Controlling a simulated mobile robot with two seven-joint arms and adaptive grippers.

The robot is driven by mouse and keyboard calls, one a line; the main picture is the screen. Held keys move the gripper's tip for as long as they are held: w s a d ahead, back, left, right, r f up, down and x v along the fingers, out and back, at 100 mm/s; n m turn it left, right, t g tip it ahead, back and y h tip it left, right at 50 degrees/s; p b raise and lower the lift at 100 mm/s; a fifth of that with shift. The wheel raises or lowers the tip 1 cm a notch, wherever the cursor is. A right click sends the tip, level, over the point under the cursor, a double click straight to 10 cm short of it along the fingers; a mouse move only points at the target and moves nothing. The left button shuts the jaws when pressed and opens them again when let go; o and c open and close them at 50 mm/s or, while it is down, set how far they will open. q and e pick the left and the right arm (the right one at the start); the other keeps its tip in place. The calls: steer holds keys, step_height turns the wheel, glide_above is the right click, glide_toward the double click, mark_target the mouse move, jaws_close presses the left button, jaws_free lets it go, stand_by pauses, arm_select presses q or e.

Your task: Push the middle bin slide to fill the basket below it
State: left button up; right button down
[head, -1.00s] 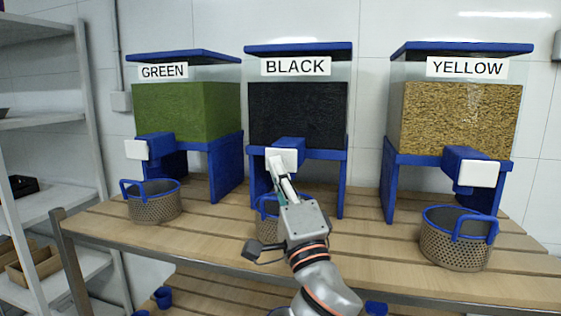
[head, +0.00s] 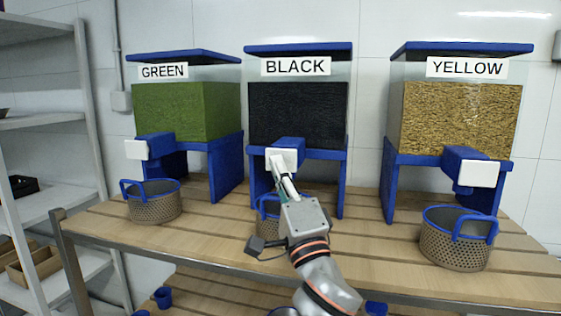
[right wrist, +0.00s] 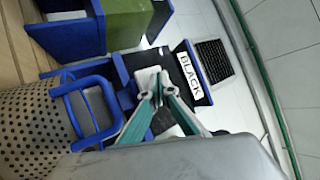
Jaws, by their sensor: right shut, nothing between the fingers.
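The middle bin, labelled BLACK (head: 297,112), holds black material and stands on a blue frame between the other bins. Its slide has a white front plate (head: 283,158) on a blue spout. My right gripper (head: 279,170) is shut and empty, with its fingertips at the white plate; whether they touch it is hard to tell. In the right wrist view the closed fingers (right wrist: 158,88) point at the slide. The basket (head: 268,206) under the middle bin is partly hidden behind my right gripper and arm; in the right wrist view its perforated side (right wrist: 35,120) shows. My left gripper is not visible.
The GREEN bin (head: 186,110) with its basket (head: 155,204) stands to the left, and the YELLOW bin (head: 460,120) with its basket (head: 455,247) to the right. All stand on a slatted wooden table (head: 375,240). A metal shelf (head: 85,120) is at the far left.

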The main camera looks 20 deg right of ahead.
steer(key=shift+w+d, duration=0.55)
steer(key=shift+w, duration=0.2)
stand_by(1.0)
steer(key=shift+s+a, duration=0.15)
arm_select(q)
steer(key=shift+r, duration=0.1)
arm_select(e)
steer(key=shift+s+a, duration=0.65)
steer(key=shift+s, duration=0.35)
steer(key=shift+s+a, duration=0.7)
steer(key=shift+s, duration=0.35)
steer(key=shift+s+a, duration=0.7)
steer(key=shift+s, duration=0.35)
stand_by(0.5)
